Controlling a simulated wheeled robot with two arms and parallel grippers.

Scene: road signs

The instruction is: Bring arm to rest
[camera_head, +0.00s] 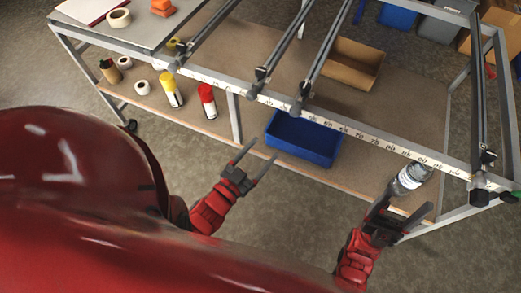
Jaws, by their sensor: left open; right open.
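My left gripper (258,161) is open and empty, in front of the workbench's near edge, just left of a blue bin. My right gripper (412,219) is open, its fingers reaching toward the lower shelf's near edge at the right.
The metal workbench has a ruler rail (345,128) along its near side. The blue bin (303,138), a cardboard box (350,65), a yellow spray can (171,90) and a red-topped can (207,100) stand on the lower shelf. Bare floor (290,225) lies between my arms.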

